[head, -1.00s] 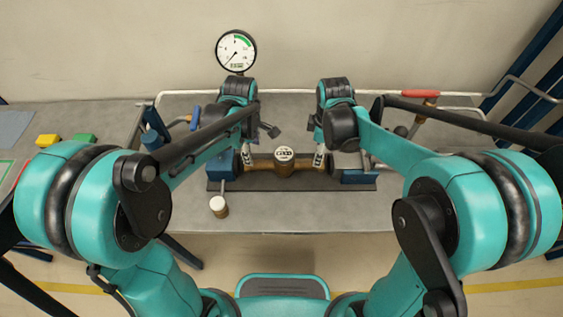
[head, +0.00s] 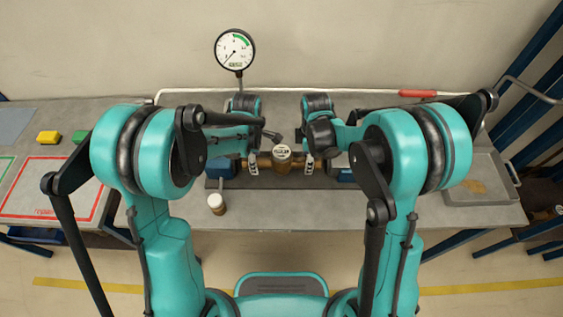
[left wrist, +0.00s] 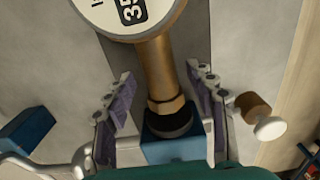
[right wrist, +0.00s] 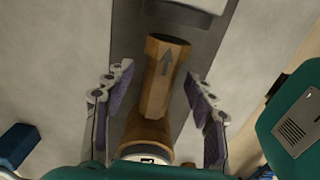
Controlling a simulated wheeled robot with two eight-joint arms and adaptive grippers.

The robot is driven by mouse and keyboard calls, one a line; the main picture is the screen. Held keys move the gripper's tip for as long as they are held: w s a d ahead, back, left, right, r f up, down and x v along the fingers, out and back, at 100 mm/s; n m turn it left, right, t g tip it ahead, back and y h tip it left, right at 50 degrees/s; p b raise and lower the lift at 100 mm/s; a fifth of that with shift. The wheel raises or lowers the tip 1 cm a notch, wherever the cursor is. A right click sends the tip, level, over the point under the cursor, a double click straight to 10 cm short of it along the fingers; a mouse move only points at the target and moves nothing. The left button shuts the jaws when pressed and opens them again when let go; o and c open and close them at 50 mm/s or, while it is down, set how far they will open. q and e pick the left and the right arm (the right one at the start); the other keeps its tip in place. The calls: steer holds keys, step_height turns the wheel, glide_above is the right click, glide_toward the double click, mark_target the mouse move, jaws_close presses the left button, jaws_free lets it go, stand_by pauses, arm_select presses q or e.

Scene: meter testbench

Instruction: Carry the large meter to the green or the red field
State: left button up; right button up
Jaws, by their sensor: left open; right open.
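The large meter, with a round white dial (head: 282,152) and a brass body (head: 262,172), lies on the bench between two blue clamps. In the left wrist view its dial (left wrist: 128,12) is at the top and its brass pipe (left wrist: 156,70) runs down to a blue clamp. My left gripper (head: 253,164) is open, a finger on each side of the pipe end. My right gripper (head: 307,160) is open, its fingers either side of the arrow-marked brass pipe (right wrist: 160,85). Contact is not visible. The red field (head: 50,188) and the green field (head: 5,166) are at the left.
A small white-capped part (head: 216,203) stands in front of the left clamp. A pressure gauge (head: 234,50) rises behind. Yellow (head: 47,137) and green (head: 80,136) blocks lie behind the red field. A shallow tray (head: 457,195) is at the right. The red field is bare.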

arm_select(q)
steer(key=shift+f, duration=1.15)
arm_select(e)
steer(key=shift+f, duration=1.2)
arm_select(q)
jaws_close()
arm_select(e)
jaws_close()
